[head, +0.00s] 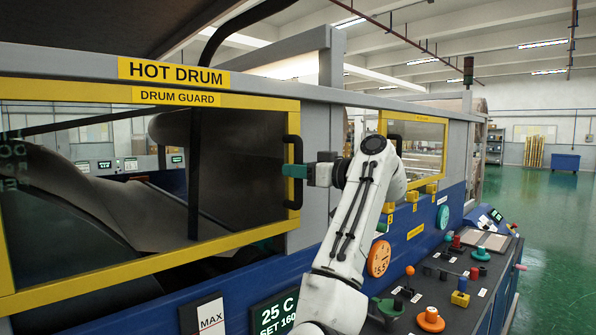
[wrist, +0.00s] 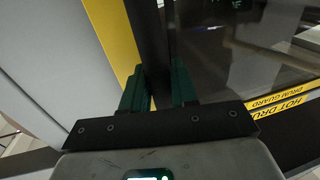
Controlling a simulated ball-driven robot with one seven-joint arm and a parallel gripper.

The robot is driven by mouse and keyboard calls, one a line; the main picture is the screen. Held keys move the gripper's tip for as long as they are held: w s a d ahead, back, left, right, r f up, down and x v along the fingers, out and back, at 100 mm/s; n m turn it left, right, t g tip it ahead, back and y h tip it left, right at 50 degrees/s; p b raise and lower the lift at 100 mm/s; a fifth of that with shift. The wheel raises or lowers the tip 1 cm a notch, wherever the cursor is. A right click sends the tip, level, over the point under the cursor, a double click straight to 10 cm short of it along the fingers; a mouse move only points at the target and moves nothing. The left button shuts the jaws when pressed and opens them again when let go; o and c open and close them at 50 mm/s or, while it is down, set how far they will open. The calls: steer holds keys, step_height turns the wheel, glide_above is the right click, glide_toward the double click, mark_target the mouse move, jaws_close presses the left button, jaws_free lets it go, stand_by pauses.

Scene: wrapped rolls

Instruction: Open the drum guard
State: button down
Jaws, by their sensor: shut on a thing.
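The drum guard (head: 265,100) is a yellow-framed clear panel at the left of the head view, labelled DRUM GUARD. A dark, curved drum shape shows behind it. Its frame lies along the grey post, and I see no clear gap there. A black upright handle (head: 294,190) is on its right frame edge. My gripper (head: 296,171), with green fingers, is shut on this handle near its middle. In the wrist view, the fingers (wrist: 160,90) lie either side of the dark handle (wrist: 152,40), beside the yellow frame (wrist: 112,30).
A grey post (head: 317,160) stands right of the guard. A second yellow-framed window (head: 416,118) is further right. Below it is a control panel (head: 455,305) with coloured knobs and an orange dial (head: 379,258). Open green floor (head: 545,230) lies at the right.

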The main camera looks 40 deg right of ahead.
steer(key=shift+a, duration=0.1)
stand_by(0.3)
steer(key=shift+a+f+b, duration=0.15)
steer(key=shift+a+b, duration=0.15)
steer(key=shift+a, duration=0.05)
steer(key=b, duration=0.6)
glide_toward(141, 185)
steer(key=x, duration=0.5)
steer(key=shift+w+f, duration=0.1)
steer(key=c, duration=1.1)
jaws_free()
steer(key=shift+o, duration=0.4)
steer(key=b+v, duration=0.2)
steer(key=v, duration=0.9)
steer(key=shift+b, duration=0.3)
steer(key=shift+w, duration=0.1)
